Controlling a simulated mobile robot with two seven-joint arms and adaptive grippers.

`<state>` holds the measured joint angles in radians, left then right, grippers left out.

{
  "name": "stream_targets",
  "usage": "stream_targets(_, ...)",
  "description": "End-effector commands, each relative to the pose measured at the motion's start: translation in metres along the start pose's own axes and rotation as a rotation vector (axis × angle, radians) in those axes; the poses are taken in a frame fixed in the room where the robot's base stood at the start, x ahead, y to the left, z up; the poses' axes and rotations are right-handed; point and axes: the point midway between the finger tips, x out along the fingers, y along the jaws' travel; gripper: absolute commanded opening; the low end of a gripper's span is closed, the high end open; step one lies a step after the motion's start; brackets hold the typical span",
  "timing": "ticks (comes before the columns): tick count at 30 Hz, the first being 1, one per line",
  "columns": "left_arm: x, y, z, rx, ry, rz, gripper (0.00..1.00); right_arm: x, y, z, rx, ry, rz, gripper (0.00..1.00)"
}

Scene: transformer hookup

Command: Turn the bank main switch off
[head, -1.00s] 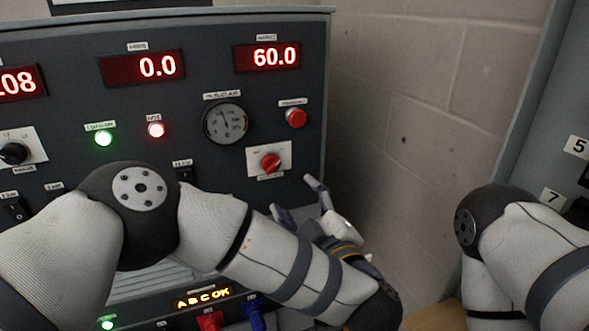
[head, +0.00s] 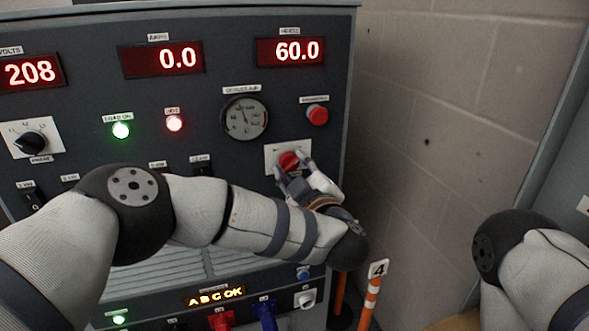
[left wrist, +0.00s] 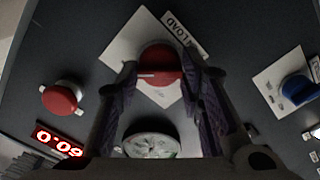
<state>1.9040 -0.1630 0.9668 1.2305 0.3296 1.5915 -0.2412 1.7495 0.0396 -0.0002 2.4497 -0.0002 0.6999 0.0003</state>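A red rotary switch (head: 289,161) sits on a white plate on the right part of the grey panel. In the left wrist view the red knob (left wrist: 160,62) has a white pointer mark, and its plate carries a label that seems to read LOAD upside down. I cannot read a bank main label. My left gripper (head: 293,172) is at this knob. In the left wrist view its two fingers (left wrist: 160,72) stand apart, one on each side of the knob; firm contact is not clear. My right gripper is out of view; only part of my right arm shows.
A red push button (head: 317,115) and a round gauge (head: 244,117) are close above the switch. A blue knob (left wrist: 298,89) on another white plate shows in the left wrist view. Displays read 208, 0.0 and 60.0. A block wall (head: 430,130) is to the right.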

Motion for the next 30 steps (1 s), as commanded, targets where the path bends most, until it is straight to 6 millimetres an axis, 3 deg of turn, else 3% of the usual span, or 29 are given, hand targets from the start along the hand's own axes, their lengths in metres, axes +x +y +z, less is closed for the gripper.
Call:
stream_targets(3, -0.0001, 0.0004, 0.0001, 0.000, -0.001, 0.002, 0.07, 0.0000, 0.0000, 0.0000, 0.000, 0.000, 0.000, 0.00)
stream_targets(14, -0.0003, 0.0009, 0.0000, -0.059, -0.001, 0.002, 0.07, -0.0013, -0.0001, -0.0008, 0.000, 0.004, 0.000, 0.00)
stream_targets(30, -0.0003, 0.0008, 0.0001, -0.515, -0.002, 0.001, 0.07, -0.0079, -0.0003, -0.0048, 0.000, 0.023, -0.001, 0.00)
